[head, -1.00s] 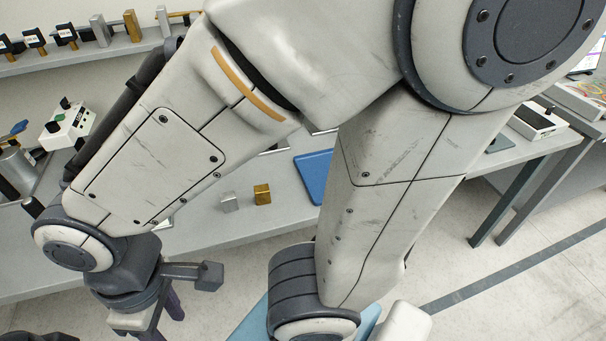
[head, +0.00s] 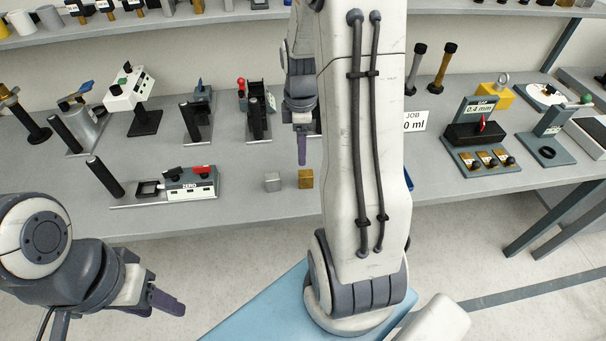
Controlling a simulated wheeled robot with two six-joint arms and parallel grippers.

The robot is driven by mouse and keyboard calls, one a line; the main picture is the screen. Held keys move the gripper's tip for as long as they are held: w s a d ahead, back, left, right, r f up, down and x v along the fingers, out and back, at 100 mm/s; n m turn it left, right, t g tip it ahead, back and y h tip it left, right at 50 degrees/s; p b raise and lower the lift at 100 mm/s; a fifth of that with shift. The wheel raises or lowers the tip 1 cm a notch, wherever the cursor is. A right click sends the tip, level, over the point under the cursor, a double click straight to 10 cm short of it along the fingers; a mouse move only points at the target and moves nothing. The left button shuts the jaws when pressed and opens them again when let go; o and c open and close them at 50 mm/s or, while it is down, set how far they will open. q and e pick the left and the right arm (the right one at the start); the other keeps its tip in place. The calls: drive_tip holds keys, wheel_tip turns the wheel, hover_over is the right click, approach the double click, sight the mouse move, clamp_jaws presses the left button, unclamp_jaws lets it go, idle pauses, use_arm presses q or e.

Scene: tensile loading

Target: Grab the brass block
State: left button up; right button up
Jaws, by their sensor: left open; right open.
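The brass block (head: 305,179) is a small gold cube on the grey bench, close to its front edge. It stands just right of a similar silver block (head: 272,182), with a gap between them. My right gripper (head: 302,148) hangs with its dark purple fingers pointing down. In the picture it is just above and behind the brass block, apart from it and empty; its fingers overlap in this view. My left gripper (head: 163,301) is open and empty at the lower left, in front of the bench and well away from the block.
My forearm blocks the bench right of the brass block. A zeroing device (head: 190,186) sits to the left near the front edge. Several instruments line the back, with a gauge stand (head: 483,135) at right. The bench directly around the two blocks is clear.

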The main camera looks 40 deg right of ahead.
sight(306, 173)
drive_tip(key=f, duration=0.5)
drive_tip(key=shift+s+d+f, duration=0.15)
drive_tip(key=shift+d, duration=0.2)
drive_tip(key=f, duration=0.2)
drive_tip(key=f+p, duration=0.1)
drive_tip(key=f, duration=0.1)
drive_tip(key=shift+s, duration=0.4)
drive_tip(key=shift+f, duration=0.65)
drive_tip(key=shift+w, duration=0.1)
clamp_jaws()
drive_tip(key=shift+r, duration=0.1)
